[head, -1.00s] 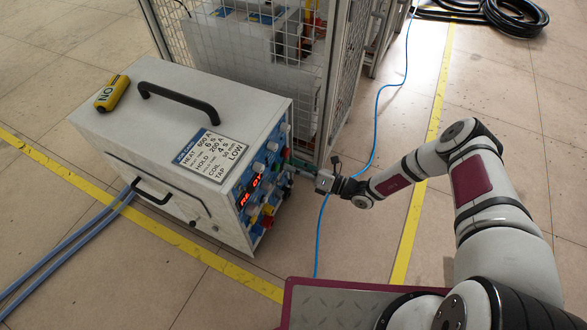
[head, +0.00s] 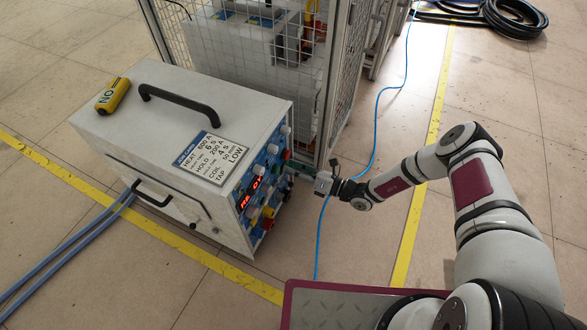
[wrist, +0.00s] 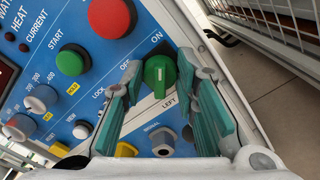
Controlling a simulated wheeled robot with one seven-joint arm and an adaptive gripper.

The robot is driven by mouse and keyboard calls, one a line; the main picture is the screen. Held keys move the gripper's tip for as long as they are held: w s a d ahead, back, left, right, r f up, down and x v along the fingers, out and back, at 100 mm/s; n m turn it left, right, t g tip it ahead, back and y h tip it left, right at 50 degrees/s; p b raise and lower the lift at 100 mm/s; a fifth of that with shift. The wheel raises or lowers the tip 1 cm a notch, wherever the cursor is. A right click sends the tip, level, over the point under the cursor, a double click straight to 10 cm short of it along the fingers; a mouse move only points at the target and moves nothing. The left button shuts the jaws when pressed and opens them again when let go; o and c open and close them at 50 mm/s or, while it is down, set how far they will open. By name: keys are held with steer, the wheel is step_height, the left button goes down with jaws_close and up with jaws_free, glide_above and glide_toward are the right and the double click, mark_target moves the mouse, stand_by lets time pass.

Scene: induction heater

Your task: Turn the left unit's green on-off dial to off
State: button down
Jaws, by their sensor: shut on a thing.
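The unit (head: 160,125) is a light grey box with a blue control face, standing on the floor at the left in the head view. In the wrist view its green dial (wrist: 160,74) sits on the blue panel, with ON printed above it, OFF to its upper left and LEFT below. A white mark shows on the dial's lower part; I cannot tell which label it selects. My gripper (wrist: 159,66) has one teal-padded finger on each side of the dial and is shut on it. In the head view my gripper (head: 300,169) reaches the panel's right side.
Near the dial are a red button (wrist: 110,17), a green start button (wrist: 71,60) and a grey signal connector (wrist: 163,140). A mesh cage (head: 255,50) stands close behind the unit. A blue cable (head: 379,120) runs along the floor beneath my arm.

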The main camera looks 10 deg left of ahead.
steer(key=shift+s+n+p, duration=0.15)
steer(key=shift+n+p, duration=1.1)
steer(key=shift+n, duration=2.95)
steer(key=shift+s+n+p, duration=0.1)
steer(key=shift+n+p, duration=1.15)
steer(key=shift+n, duration=2.95)
steer(key=shift+f, duration=0.1)
steer(key=c, duration=1.3)
jaws_free()
steer(key=v, duration=1.2)
